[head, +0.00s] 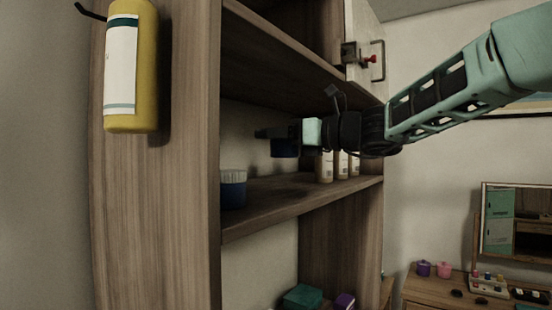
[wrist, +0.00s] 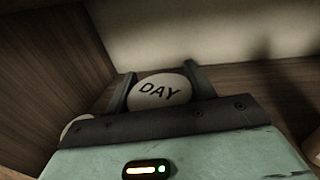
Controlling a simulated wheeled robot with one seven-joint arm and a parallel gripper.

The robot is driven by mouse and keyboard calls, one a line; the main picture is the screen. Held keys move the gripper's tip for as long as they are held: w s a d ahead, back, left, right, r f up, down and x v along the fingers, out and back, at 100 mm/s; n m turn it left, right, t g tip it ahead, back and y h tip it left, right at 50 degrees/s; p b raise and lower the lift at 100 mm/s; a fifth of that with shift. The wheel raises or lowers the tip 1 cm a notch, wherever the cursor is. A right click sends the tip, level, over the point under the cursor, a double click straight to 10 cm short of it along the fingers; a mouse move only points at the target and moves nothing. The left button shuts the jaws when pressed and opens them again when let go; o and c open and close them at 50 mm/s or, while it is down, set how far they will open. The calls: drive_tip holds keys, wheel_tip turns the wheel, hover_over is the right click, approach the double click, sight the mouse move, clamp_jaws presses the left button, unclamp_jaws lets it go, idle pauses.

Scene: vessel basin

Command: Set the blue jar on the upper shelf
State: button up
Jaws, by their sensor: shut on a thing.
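A blue jar (head: 284,148) hangs in my gripper (head: 268,134), inside the open cabinet compartment above the lower visible shelf board (head: 290,203). In the head view its dark blue body shows below the fingers, with a gap between it and the board. In the wrist view its white lid, marked "DAY" (wrist: 160,92), sits between the two fingers. A pale lid edge (wrist: 75,127) also shows at the left in the wrist view.
Several pale bottles (head: 325,167) stand on the same board at the right, below my wrist. Another board (head: 290,72) runs above the arm. The cabinet's left side panel (head: 195,180) and open door (head: 362,35) flank the opening. A yellow bottle (head: 131,70) hangs outside.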

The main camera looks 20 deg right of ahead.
wheel_tip(320, 180, down, 2)
drive_tip(key=shift+s+d+f, duration=0.1)
drive_tip(key=shift+d+f, duration=0.05)
drive_tip(key=shift+f, duration=0.1)
wheel_tip(320, 180, down, 4)
drive_tip(key=shift+r+p, duration=0.1)
drive_tip(key=shift+p, duration=0.75)
drive_tip(key=shift+f, duration=0.3)
drive_tip(key=shift+f, duration=0.2)
drive_tip(key=o, duration=1)
